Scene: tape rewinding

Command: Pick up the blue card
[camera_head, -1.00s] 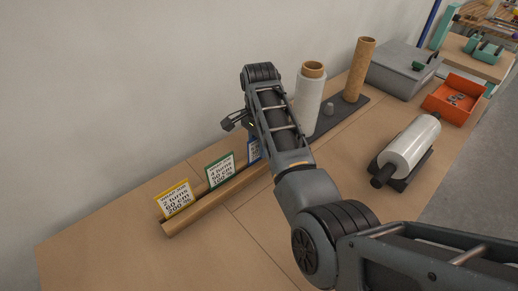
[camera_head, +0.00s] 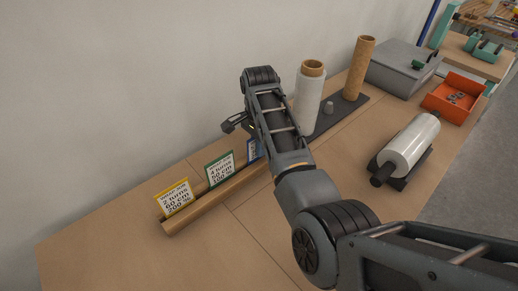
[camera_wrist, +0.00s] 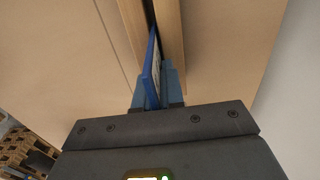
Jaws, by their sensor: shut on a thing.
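The blue card (camera_head: 253,150) stands at the right part of a wooden card holder (camera_head: 228,188), mostly hidden behind my arm in the head view. In the wrist view the blue card (camera_wrist: 151,72) shows edge-on between the two fingers of my gripper (camera_wrist: 159,85), which is shut on it. The card's far end is at the slot of the wooden holder (camera_wrist: 168,25). I cannot tell whether it is clear of the slot. In the head view the fingertips are hidden behind my arm.
A yellow card (camera_head: 175,197) and a green card (camera_head: 220,169) stand in the holder to the left. A white film roll (camera_head: 309,95) and a brown tube (camera_head: 359,68) stand on a dark base behind. A film roll (camera_head: 412,145) lies at right. The front left table is clear.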

